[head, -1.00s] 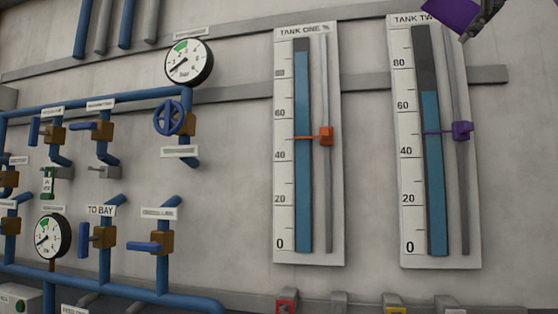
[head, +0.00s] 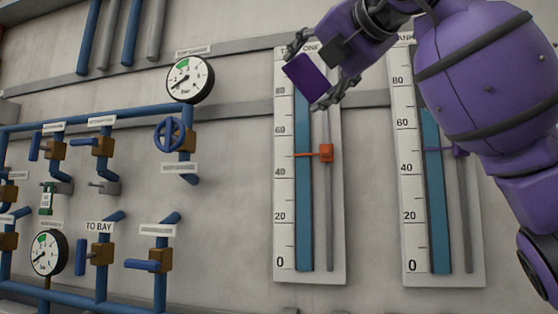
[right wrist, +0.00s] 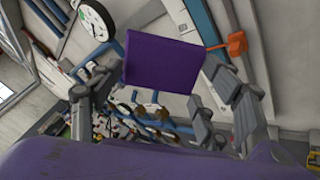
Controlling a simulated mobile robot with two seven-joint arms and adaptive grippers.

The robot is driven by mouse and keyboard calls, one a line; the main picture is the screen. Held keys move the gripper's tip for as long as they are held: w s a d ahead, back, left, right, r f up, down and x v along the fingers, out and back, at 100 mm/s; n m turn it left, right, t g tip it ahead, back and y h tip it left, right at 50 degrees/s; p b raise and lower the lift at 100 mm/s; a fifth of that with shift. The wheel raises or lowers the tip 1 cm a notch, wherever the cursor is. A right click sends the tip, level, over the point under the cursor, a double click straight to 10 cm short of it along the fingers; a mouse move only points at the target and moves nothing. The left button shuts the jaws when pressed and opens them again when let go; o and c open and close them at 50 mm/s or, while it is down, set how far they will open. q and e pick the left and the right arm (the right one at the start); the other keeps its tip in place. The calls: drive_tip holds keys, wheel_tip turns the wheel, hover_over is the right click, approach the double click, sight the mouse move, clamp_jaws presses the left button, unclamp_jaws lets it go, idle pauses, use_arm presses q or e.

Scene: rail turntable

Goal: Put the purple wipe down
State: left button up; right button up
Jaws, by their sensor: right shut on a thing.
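The purple wipe (head: 306,77) is a flat dark purple rectangle. My right gripper (head: 314,80) is shut on it and holds it in the air in front of the top of the tank one gauge (head: 283,240). In the right wrist view the wipe (right wrist: 162,62) stands between the two fingers of the gripper (right wrist: 165,85). My right arm comes in from the right and hides part of the tank two gauge (head: 411,225). My left gripper is not in view.
An orange pointer (head: 326,153) sits on the tank one slider. Blue pipes (head: 75,123) with valves, a blue handwheel (head: 168,134) and round dials (head: 190,79) cover the wall to the left. No clear resting surface shows in the head view.

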drive_tip(key=w+a+f+n+g+y, duration=0.2)
drive_tip(key=f+y, duration=0.1)
drive_tip(key=f, duration=1.2)
drive_tip(key=w+a+f+n+g+y, duration=0.2)
drive_tip(key=w+f+y, duration=0.1)
drive_tip(key=f, duration=1.1)
drive_tip(key=s+d+f+m+t+h, duration=0.1)
drive_tip(key=s+d+f, duration=0.3)
drive_tip(key=f, duration=1)
drive_tip(key=s+d+f+m+t+h, duration=0.1)
drive_tip(key=s+d+f, duration=0.2)
drive_tip(key=f, duration=1.1)
drive_tip(key=s+d+f+t+h, duration=0.1)
drive_tip(key=s+d+f, duration=0.3)
drive_tip(key=d+f, duration=0.4)
drive_tip(key=shift+s+f+m+h, duration=0.2)
drive_tip(key=shift+f+h, duration=0.1)
drive_tip(key=shift+f, duration=1.35)
drive_tip(key=shift+s+f+m+h, duration=0.1)
drive_tip(key=shift+f+m+h, duration=0.15)
drive_tip(key=shift+f, duration=1.4)
drive_tip(key=shift+w+r, duration=0.1)
